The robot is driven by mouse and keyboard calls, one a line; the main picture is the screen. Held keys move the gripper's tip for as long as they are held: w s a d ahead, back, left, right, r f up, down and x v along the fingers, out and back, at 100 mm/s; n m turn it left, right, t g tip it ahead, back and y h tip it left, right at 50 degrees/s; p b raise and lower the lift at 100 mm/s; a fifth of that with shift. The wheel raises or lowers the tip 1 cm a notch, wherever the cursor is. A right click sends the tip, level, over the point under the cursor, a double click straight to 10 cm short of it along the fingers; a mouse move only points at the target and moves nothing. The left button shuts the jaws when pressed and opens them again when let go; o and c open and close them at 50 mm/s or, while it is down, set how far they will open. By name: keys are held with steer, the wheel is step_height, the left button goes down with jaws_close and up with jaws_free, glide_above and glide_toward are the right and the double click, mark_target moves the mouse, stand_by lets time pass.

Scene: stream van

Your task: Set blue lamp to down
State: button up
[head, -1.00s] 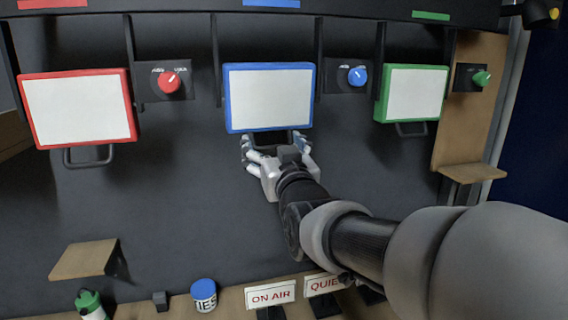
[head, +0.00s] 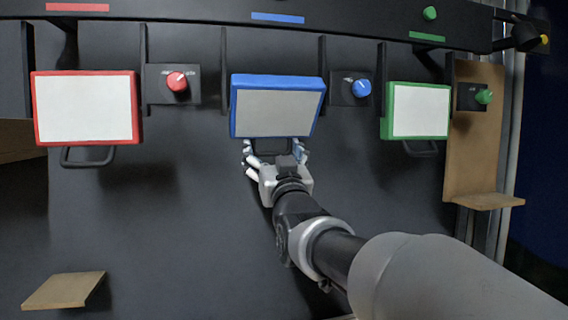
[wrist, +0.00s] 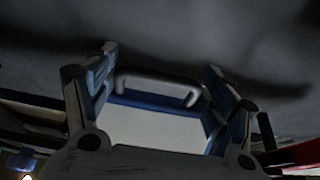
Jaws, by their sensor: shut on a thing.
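The blue lamp (head: 277,106) is a blue-framed panel with a pale face, mounted on the dark wall in the middle of the head view. Its face tilts downward, and its top edge shows. Its face and blue frame also show in the wrist view (wrist: 155,128). Its dark handle (wrist: 158,80) hangs from the lower edge. My gripper (head: 275,149) is just below the lamp, its fingers on either side of the handle and shut on it. The exact finger contact is hard to see.
A red lamp (head: 87,108) hangs to the left and a green lamp (head: 419,110) to the right. Beside the blue lamp are a red knob (head: 177,82) and a blue knob (head: 361,88). A small wooden shelf (head: 64,290) sits low left. The wall below is clear.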

steer(key=shift+w+a, duration=0.15)
steer(key=shift+w, duration=0.3)
stand_by(0.3)
steer(key=o, duration=1.1)
steer(key=shift+w+f, duration=0.1)
steer(key=shift+w, duration=0.05)
steer(key=shift+o, duration=0.9)
steer(key=shift+w+a, duration=0.1)
steer(key=shift+w, duration=0.1)
steer(key=shift+o, duration=1)
steer(key=shift+s, duration=0.15)
steer(key=v, duration=1.2)
